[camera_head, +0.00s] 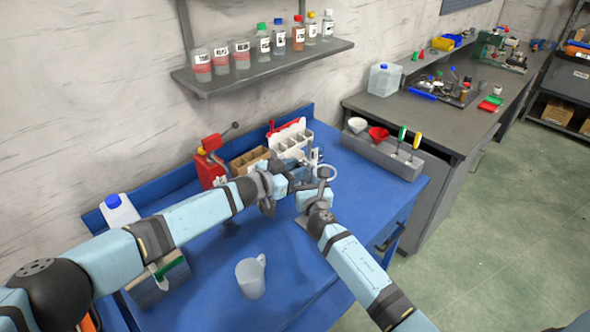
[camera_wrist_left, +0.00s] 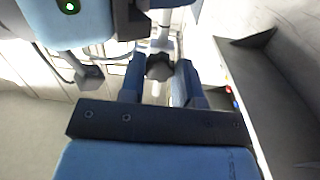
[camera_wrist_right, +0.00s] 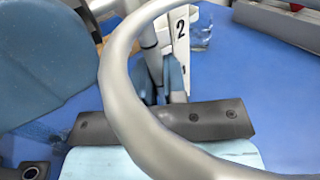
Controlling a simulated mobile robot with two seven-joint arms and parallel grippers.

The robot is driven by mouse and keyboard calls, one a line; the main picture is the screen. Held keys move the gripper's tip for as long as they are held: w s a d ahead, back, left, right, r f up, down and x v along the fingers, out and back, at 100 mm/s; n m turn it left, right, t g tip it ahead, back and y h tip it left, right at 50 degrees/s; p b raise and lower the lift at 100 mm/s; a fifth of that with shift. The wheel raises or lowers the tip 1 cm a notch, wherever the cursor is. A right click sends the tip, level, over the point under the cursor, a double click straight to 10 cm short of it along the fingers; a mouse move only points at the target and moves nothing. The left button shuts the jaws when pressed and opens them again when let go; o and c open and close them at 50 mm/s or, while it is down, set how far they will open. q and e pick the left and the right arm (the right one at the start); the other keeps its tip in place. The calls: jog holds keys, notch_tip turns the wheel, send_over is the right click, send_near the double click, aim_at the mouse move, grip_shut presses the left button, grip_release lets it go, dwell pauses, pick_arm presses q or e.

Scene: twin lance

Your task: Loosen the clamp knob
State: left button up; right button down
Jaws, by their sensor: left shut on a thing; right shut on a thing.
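The black clamp knob (camera_wrist_left: 159,67) shows in the left wrist view, lobed and seen end-on. My left gripper (camera_wrist_left: 160,84) is shut on it, with one blue finger on each side. In the head view my left gripper (camera_head: 294,182) is at the back of the blue table, where the knob is too small to make out. My right gripper (camera_wrist_right: 161,84) is shut on a grey rod (camera_wrist_right: 151,50) in the right wrist view. A large grey ring (camera_wrist_right: 120,85) crosses in front of that camera and hides part of the gripper. The pale ring (camera_head: 325,171) shows beside my grippers in the head view.
A white plate marked 2 (camera_wrist_right: 181,38) stands close behind my right fingers. A red device (camera_head: 209,165), a cardboard divided box (camera_head: 248,160) and a white rack (camera_head: 290,140) line the table's back. A clear jug (camera_head: 250,278) stands in front. A grey tool bin (camera_head: 382,157) is right.

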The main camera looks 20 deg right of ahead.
pick_arm(q)
jog(key=o, duration=0.9)
jog(key=shift+o, duration=0.2)
jog(key=shift+a, duration=0.1)
jog(key=v, duration=1.1)
jog(key=shift+s+a, duration=0.15)
jog(key=shift+a, duration=0.25)
pick_arm(e)
jog(key=c, duration=1.1)
grip_release()
